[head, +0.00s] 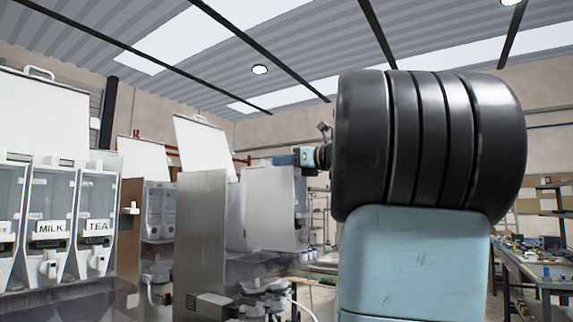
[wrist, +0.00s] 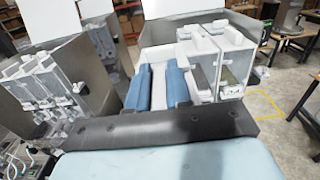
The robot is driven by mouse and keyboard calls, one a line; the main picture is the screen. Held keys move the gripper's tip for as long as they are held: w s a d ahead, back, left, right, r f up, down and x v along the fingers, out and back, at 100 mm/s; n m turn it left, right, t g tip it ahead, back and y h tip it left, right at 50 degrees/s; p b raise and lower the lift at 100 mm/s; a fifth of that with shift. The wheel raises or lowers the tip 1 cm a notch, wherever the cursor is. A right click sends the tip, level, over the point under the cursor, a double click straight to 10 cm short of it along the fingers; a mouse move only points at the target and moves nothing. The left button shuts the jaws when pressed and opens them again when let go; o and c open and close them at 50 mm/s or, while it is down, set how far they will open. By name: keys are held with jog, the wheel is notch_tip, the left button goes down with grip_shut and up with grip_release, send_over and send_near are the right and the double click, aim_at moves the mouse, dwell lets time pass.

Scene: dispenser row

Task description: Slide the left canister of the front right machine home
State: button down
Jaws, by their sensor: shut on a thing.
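In the wrist view the front right machine (wrist: 160,30) stands open ahead, seen from above. My gripper (wrist: 158,84) reaches into its left part with two blue fingers. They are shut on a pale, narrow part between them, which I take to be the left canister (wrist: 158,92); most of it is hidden. Two clear-walled canisters (wrist: 236,66) stand side by side to the right of the fingers. How deep the held canister sits cannot be told. In the head view my arm hides much, and only a blue and black piece of the wrist shows by the machine (head: 270,212).
A machine with MILK and TEA canisters (head: 48,228) stands at the left in the head view. Another canister machine (wrist: 42,85) is at the left in the wrist view. A cluttered table (head: 545,268) stands at the right. Open floor (wrist: 270,100) lies right of the machine.

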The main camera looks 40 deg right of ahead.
aim_at(266, 164)
dwell(0.3)
jog(key=shift+x, duration=3.5)
jog(key=shift+f, duration=0.1)
jog(key=x, duration=0.8)
jog(key=shift+f, duration=0.2)
jog(key=shift+w+a+f, duration=0.3)
jog(key=shift+w+f, duration=0.4)
jog(key=shift+f, duration=0.15)
